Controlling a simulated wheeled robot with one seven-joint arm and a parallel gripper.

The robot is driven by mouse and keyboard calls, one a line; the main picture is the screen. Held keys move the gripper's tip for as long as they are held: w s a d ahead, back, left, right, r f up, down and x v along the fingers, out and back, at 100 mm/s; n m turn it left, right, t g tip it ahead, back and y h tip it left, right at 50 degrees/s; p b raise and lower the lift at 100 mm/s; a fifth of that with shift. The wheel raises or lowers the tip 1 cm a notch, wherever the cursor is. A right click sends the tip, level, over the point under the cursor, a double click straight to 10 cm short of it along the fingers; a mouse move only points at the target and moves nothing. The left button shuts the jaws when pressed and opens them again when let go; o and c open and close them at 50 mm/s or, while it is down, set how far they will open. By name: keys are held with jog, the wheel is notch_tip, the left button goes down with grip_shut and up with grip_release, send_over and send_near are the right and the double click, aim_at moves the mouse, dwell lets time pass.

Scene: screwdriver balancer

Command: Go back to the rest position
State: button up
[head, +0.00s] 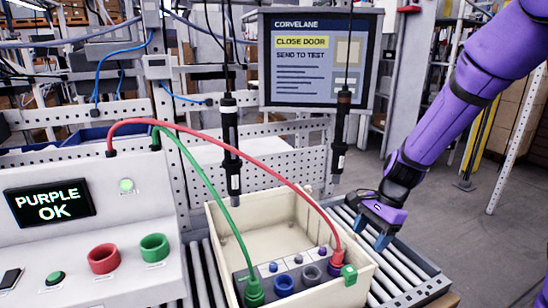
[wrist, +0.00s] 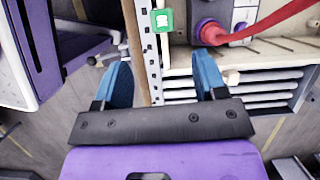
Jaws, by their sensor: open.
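My gripper (head: 382,241) hangs beside the right side of the cream open box (head: 216,222), over the roller conveyor (head: 408,281). Its blue fingertips point down, apart, with nothing between them. In the wrist view my gripper (wrist: 163,80) shows both blue fingers spread, with a strip of the perforated rail and the box's edge beyond them. My purple arm comes in from the upper right. The red cable (head: 222,130) and green cable (head: 205,185) run from the test unit (head: 128,240) to plugs on the panel in the box. I cannot tell whether my gripper touches the box.
Two black screwdrivers (head: 231,150) and (head: 341,130) hang on cords above the box. A screen (head: 320,60) reads "CLOSE DOOR, SEND TO TEST". The test unit's display (head: 49,201) reads "PURPLE OK". Open floor (head: 495,235) lies to the right of the conveyor.

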jog(key=s+r+n+t+h, duration=0.1)
jog(key=s+r+n, duration=0.25)
jog(key=r, duration=0.35)
jog(key=s+r+n+t+h, duration=0.1)
jog(key=s+r+n+t, duration=0.2)
jog(key=r, duration=0.5)
jog(key=s+d+r+n+t+h, duration=0.1)
jog(key=s+r+n, duration=0.2)
jog(key=s, duration=0.4)
jog(key=s+d+r+n+t+h, duration=0.1)
jog(key=s+r+n, duration=0.3)
jog(key=s, duration=0.4)
jog(key=shift+d+r, duration=0.45)
jog(key=shift+r, duration=0.35)
